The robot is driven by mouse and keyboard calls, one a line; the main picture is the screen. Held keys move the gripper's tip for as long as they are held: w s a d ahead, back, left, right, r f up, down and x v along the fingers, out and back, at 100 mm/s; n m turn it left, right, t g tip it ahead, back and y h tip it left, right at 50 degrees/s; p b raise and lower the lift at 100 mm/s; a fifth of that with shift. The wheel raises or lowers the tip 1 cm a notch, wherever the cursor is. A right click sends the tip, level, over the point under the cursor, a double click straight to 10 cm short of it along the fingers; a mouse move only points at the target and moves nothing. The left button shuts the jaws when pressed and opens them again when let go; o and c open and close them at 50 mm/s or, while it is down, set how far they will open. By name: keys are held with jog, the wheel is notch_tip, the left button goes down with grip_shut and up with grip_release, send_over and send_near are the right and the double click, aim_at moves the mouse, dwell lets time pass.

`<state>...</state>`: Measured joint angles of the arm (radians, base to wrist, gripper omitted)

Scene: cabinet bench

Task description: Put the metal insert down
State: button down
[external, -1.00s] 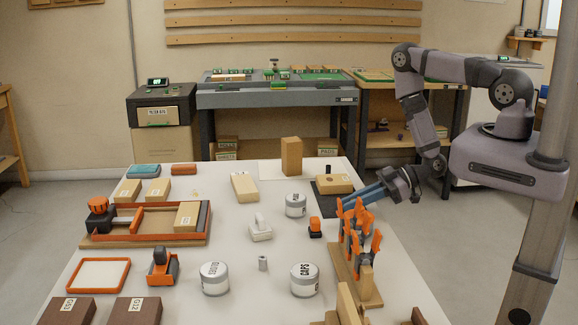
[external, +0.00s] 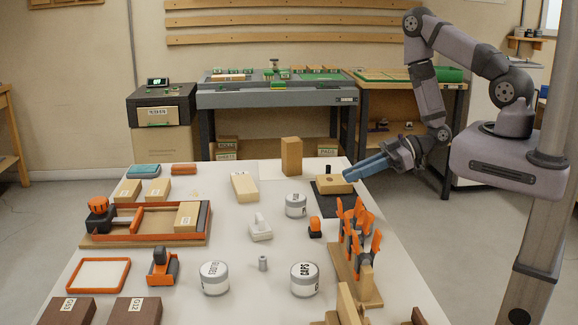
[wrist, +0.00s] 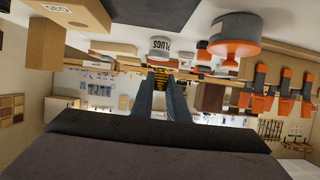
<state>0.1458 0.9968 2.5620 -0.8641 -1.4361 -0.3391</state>
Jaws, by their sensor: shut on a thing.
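My gripper (external: 346,177) reaches in from the right with its blue fingers close together, over the right side of the table. In the wrist view, the fingertips (wrist: 160,76) nearly meet around a small brass-coloured piece (wrist: 160,85), which I take to be the metal insert. It is too small to make out in the external view. The fingertips appear beside or just above a wooden block with a hole (external: 336,184), which lies on a dark mat (external: 330,208). I cannot tell the exact gap between them.
A rack of orange-handled tools (external: 360,270) stands in front of my gripper. A labelled white tin (external: 296,206) and an orange-topped item (external: 315,226) are left of it. A small grey cylinder (external: 263,263) stands nearer the front. Bare table lies between these things.

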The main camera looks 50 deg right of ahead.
jog(key=shift+r+p, duration=0.4)
jog(key=shift+r, duration=0.3)
